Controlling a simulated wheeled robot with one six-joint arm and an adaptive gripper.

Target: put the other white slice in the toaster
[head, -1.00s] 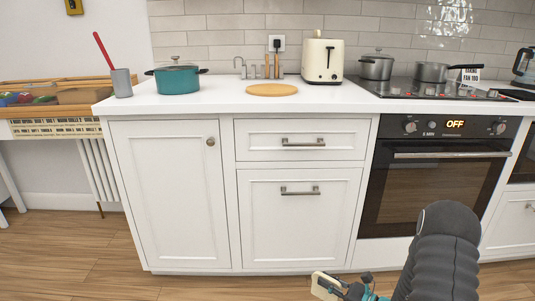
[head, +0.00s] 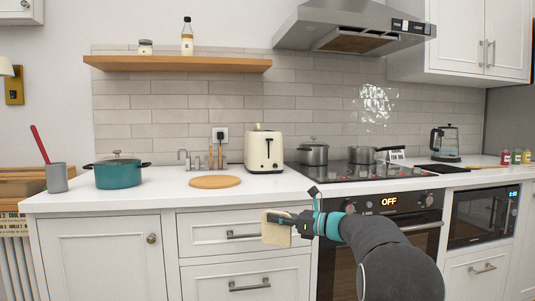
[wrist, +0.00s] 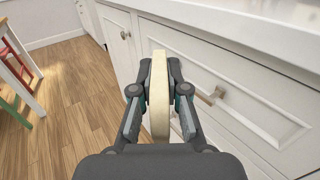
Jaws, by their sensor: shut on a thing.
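A white slice of bread (head: 275,232) is held by my gripper (head: 290,222) in front of the drawers, below the counter's front edge. In the wrist view the slice (wrist: 159,95) stands on edge between the two fingers of my gripper (wrist: 159,92), which are shut on it. The cream toaster (head: 264,152) stands upright on the counter at the wall, behind and above my gripper. A bit of something pale shows at the toaster's top (head: 258,127); I cannot tell what it is.
A round wooden board (head: 215,182) lies empty left of the toaster. A teal pot (head: 118,173) and a grey cup (head: 56,178) stand further left. The counter's front edge (head: 250,202) lies between slice and toaster.

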